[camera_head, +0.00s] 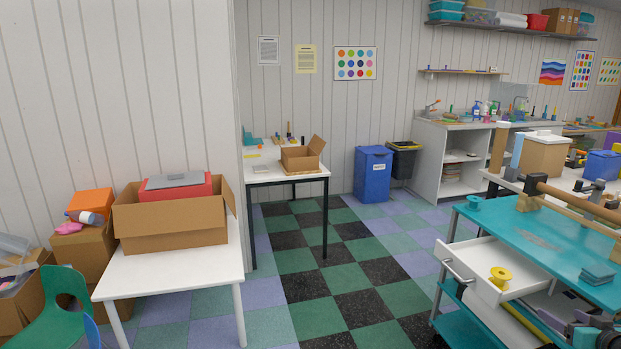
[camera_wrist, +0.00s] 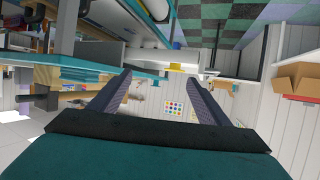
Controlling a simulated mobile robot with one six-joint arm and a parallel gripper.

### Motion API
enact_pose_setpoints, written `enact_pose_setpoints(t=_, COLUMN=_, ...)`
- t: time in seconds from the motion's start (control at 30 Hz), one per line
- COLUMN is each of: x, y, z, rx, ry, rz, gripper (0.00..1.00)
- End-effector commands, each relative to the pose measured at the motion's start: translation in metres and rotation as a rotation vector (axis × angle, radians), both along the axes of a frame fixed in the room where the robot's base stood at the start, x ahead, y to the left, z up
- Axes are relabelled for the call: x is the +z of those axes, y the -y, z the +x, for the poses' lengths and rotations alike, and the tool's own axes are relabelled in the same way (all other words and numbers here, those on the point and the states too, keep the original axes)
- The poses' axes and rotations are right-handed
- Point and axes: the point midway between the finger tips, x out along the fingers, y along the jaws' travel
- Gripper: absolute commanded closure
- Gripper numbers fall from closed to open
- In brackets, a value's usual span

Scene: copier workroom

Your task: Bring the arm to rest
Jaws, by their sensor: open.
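My gripper (camera_wrist: 166,84) shows in the wrist view, its two dark ridged fingers spread wide apart. Nothing sits between the fingertips, only the distant wall with the colour-dot poster (camera_wrist: 172,108). The wrist picture is upside down, with the checkered floor at its top.
A teal cart (camera_head: 520,240) with an open white drawer (camera_head: 490,262) stands at the right; a yellow spool (camera_head: 501,277) is in the drawer. A white table (camera_head: 180,272) at the left bears an open cardboard box (camera_head: 172,239). The checkered floor (camera_head: 335,262) between is clear.

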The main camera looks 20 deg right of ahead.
Motion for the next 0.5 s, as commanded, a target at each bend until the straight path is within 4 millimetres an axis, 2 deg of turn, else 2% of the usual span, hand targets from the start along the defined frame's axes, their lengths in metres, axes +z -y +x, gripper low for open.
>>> enact_pose_setpoints(t=0.07, x=0.000, y=0.000, z=0.000, rx=0.000, ry=0.000, rz=0.000, gripper=0.30)
enact_pose_setpoints(t=0.27, x=-0.016, y=-0.016, z=0.019, rx=0.028, ry=-0.018, rz=0.037, gripper=0.30)
enact_pose_setpoints(t=0.5, x=-0.041, y=-0.041, z=0.044, rx=0.067, ry=-0.049, rz=0.096, gripper=0.30)
